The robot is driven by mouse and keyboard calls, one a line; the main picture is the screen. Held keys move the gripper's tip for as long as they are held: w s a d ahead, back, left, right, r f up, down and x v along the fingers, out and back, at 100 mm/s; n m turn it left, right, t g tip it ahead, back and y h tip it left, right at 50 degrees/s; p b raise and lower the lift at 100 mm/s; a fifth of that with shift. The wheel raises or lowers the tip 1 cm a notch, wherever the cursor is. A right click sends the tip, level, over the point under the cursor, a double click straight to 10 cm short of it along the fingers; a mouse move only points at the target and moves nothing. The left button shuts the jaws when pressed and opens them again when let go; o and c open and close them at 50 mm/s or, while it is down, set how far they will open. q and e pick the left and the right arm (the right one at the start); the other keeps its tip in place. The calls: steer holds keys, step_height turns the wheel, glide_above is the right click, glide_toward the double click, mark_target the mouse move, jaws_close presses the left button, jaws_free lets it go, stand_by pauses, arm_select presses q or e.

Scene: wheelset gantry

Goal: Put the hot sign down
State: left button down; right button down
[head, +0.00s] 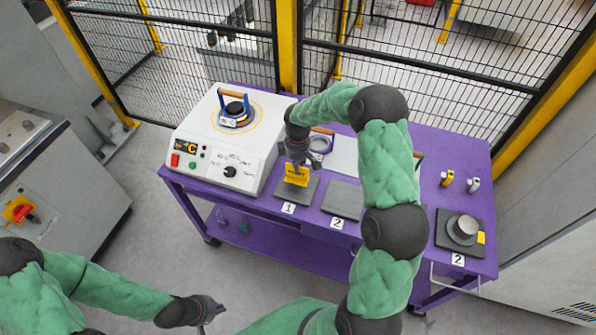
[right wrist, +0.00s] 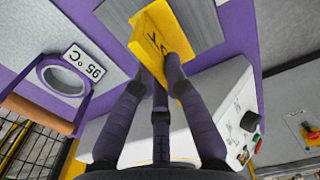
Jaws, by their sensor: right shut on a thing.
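The hot sign (head: 296,175) is a small yellow plate with dark lettering. My right gripper (head: 298,161) is shut on its upper edge and points down.
A ring with a wooden handle (head: 321,143) lies behind the sign. Grey pad 2 (head: 343,199) is bare. A metal cylinder (head: 463,228) stands at right.

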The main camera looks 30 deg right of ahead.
mark_target(298, 177)
steer(key=shift+f, duration=1.45)
steer(key=shift+f+b, duration=0.2)
steer(key=shift+b, duration=0.15)
steer(key=c, duration=1.3)
jaws_free()
steer(key=shift+r, duration=0.1)
